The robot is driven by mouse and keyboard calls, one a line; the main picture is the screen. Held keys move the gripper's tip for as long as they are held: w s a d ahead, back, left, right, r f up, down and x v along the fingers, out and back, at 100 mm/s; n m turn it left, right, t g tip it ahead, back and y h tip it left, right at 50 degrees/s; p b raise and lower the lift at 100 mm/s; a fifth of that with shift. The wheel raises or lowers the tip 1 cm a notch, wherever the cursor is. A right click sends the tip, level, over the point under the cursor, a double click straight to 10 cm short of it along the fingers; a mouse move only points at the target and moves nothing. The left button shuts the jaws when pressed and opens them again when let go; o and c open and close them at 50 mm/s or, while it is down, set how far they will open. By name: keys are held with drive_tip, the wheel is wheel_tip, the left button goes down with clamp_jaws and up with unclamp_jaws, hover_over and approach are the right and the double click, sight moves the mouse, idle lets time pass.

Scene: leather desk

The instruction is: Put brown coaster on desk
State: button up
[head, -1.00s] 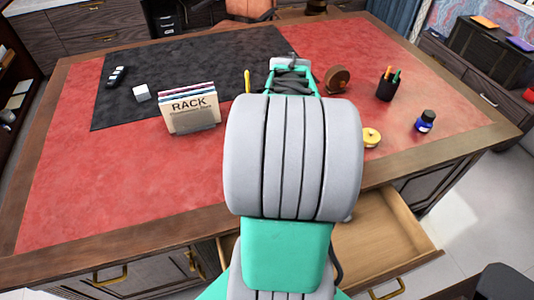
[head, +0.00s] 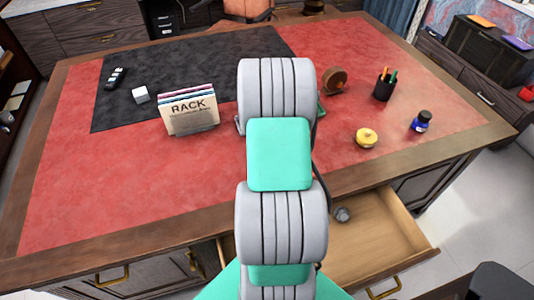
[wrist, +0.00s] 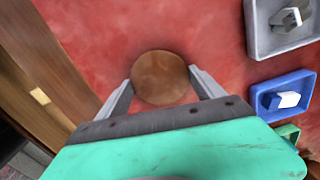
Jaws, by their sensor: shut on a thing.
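The brown coaster (wrist: 160,77) is a round disc in the wrist view. It sits between the two fingertips of my gripper (wrist: 163,84), which is shut on its edges. Red desk leather (wrist: 120,30) shows behind the coaster; I cannot tell whether the coaster touches it. In the head view my arm hides the gripper and the held coaster. The red and black topped desk (head: 90,190) fills the middle of that view. A round brown item (head: 335,80) stands on edge in a holder at the desk's right rear.
A grey tray (wrist: 256,46) and a blue tray (wrist: 262,113) lie right of the gripper. A magazine rack (head: 190,112), white cube (head: 140,95), pen cup (head: 384,88), yellow-topped item (head: 366,138) and ink bottle (head: 421,121) stand on the desk. An open drawer (head: 375,240) juts out in front. The left front leather is clear.

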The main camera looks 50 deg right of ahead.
drive_tip(key=shift+f, duration=0.25)
drive_tip(key=o, duration=1.4)
drive_tip(key=shift+r, duration=0.1)
drive_tip(key=shift+c, duration=0.2)
wheel_tip(320, 180, up, 12)
drive_tip(key=w+a+r+n+t, duration=0.1)
drive_tip(key=w+a+r+n, duration=0.15)
drive_tip(key=a+n, duration=0.35)
drive_tip(key=w+a+r+n, duration=0.1)
drive_tip(key=a+r+n, duration=0.25)
drive_tip(key=a, duration=0.45)
drive_tip(key=s+a+n+t, duration=0.1)
drive_tip(key=s+a+n, duration=0.2)
drive_tip(key=a+n, duration=0.5)
drive_tip(key=s+a+n+t, duration=0.1)
drive_tip(key=s+a+n, duration=0.2)
drive_tip(key=a+n, duration=0.5)
drive_tip(key=shift+a+f+b, duration=0.2)
drive_tip(key=shift+a+b, duration=0.15)
drive_tip(key=shift+a, duration=0.75)
